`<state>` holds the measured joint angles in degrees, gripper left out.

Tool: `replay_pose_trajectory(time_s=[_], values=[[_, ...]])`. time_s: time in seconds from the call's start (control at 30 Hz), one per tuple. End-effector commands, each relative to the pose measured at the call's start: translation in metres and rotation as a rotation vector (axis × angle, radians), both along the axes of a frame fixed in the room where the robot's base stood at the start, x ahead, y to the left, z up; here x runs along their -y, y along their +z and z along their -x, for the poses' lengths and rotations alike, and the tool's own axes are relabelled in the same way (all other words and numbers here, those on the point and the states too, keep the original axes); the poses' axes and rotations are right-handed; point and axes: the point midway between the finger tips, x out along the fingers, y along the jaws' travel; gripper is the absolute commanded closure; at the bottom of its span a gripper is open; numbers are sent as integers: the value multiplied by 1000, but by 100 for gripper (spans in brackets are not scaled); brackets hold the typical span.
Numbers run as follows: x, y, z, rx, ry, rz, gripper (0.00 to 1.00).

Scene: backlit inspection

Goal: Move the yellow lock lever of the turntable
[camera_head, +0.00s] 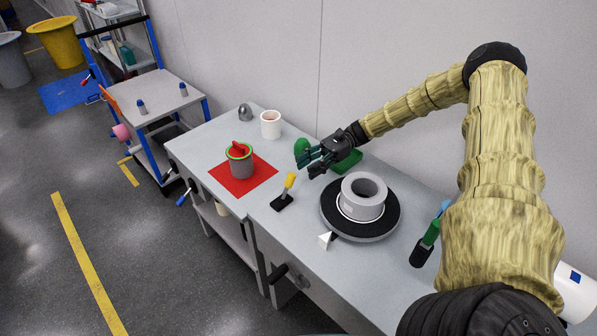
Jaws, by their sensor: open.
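The turntable (381,226) is a black round disc on the grey bench, with a grey ring-shaped part (362,190) on it. A white wedge-like pointer (325,240) sits at its front left edge. The yellow lock lever (290,180) stands on a small black base (283,202), left of the turntable and apart from it, leaning slightly right. My gripper (304,164) is open and empty, above the bench, behind and slightly right of the lever in the picture. Its fingers point left and do not appear to touch the lever.
A grey cup (242,166) with red content stands on a red mat (264,174). A white cup (271,125), a metal dome (245,112) and green objects (302,146) are at the back near the wall. Bench surface left of the lever's base is clear.

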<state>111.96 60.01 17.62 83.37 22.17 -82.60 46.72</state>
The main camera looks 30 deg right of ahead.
Motion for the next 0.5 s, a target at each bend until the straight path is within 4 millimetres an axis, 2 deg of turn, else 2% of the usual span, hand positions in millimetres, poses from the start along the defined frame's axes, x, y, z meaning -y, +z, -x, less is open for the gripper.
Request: replay_pose_trajectory(time_s=[0.03,0.2,0.5], values=[[10,1,-1,0,-2,1,56],[37,4,-1,-1,-2,1,56],[57,7,-2,-1,-1,-1,56]])
